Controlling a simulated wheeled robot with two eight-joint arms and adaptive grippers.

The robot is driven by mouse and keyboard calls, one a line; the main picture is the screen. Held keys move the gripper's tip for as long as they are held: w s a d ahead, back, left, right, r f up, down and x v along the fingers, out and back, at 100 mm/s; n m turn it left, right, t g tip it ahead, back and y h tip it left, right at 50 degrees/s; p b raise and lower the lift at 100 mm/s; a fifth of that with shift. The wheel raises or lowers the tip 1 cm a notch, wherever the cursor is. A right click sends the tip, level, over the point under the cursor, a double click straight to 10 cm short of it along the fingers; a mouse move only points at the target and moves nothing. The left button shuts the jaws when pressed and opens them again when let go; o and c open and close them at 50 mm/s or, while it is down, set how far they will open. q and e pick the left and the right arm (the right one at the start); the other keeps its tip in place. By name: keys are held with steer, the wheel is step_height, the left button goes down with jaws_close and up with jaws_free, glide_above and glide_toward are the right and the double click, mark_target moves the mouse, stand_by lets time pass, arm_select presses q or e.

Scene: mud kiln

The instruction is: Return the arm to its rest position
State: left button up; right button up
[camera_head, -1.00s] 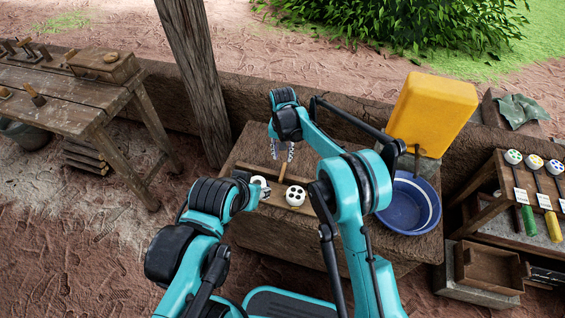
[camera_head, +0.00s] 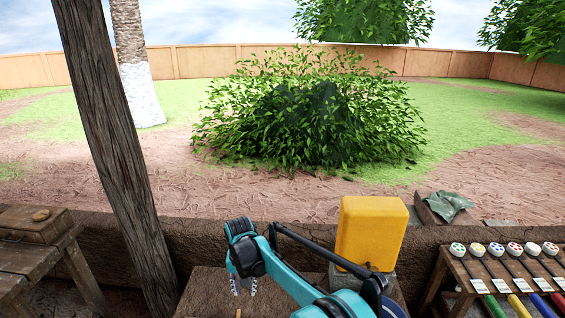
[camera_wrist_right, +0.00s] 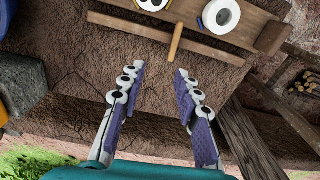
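My right gripper (camera_head: 243,286) hangs above the mud-brown table (camera_head: 205,290) in the head view, fingers pointing down. In the right wrist view its two purple-padded fingers (camera_wrist_right: 156,110) are spread apart with nothing between them. Beyond the fingertips lie a wooden tray (camera_wrist_right: 225,45) with a white roll-shaped piece (camera_wrist_right: 221,16) and a white piece with dark spots (camera_wrist_right: 153,3) cut by the frame's edge. A wooden stick handle (camera_wrist_right: 176,41) juts from the tray towards the fingers, apart from them. My left gripper is outside both current views.
A yellow container (camera_head: 370,232) stands behind my right arm. At the right, a wooden rack (camera_head: 435,285) holds several spotted-head tools (camera_head: 495,249). A wooden post (camera_head: 112,150) and a side table (camera_head: 20,262) stand at the left. A low mud wall (camera_head: 200,240) runs behind the table.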

steer(key=s+d+r+t, duration=0.2)
steer(key=s+d+r, duration=0.4)
steer(key=d, duration=0.4)
steer(key=s+d+r+t, duration=0.1)
steer(key=s+d+r, duration=0.3)
steer(key=d+r, duration=0.5)
steer(key=s+d+f+t, duration=0.3)
steer(key=s+d, duration=0.9)
steer(key=s, duration=0.4)
steer(key=shift+d+f+t, duration=0.25)
steer(key=shift+f+t, duration=0.05)
steer(key=shift+f, duration=0.4)
steer(key=shift+s, duration=0.1)
